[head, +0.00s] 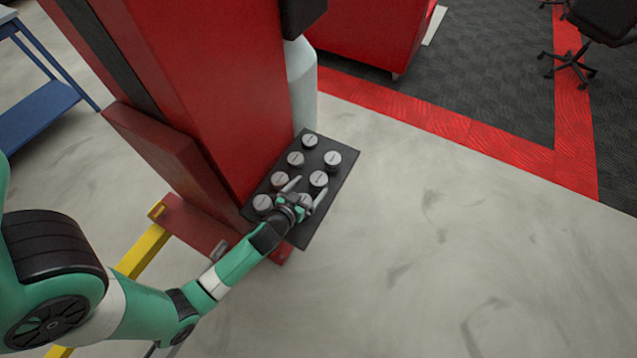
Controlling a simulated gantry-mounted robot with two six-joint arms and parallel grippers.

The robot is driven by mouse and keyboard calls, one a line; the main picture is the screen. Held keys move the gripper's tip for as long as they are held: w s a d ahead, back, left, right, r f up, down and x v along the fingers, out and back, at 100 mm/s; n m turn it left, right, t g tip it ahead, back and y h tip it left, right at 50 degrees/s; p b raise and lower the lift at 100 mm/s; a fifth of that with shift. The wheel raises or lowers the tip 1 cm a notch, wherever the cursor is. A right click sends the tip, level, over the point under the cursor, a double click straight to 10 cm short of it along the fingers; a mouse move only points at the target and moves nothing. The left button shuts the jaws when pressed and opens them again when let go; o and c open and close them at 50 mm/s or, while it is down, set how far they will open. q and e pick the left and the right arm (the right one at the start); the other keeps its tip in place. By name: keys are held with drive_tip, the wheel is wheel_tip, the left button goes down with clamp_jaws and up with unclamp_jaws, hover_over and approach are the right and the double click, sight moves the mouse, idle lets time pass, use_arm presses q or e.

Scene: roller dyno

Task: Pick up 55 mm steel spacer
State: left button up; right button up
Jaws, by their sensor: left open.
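Several round, light grey steel spacers stand in two rows on a black tray (346,168) beside a red column. Among them are one at the far end (310,141), one at the right (332,158) and one at the near left (262,203). I cannot read which one is 55 mm. My left gripper (306,187) is open over the near part of the tray. Its fingers reach around or just above a spacer (305,200) in the near right, which they partly hide. I cannot tell whether they touch it. My right gripper is not in view.
The tall red column (225,90) rises directly left of the tray. A pale cylinder (302,85) stands behind it. A yellow bar (143,252) lies low at left, and a blue bench (40,100) is far left. The floor to the right is clear.

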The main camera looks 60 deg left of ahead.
sight(318, 180)
use_arm(q)
drive_tip(key=b+x, duration=0.1)
drive_tip(key=x, duration=0.4)
drive_tip(key=shift+f, duration=0.2)
drive_tip(key=shift+d+r, duration=0.1)
clamp_jaws()
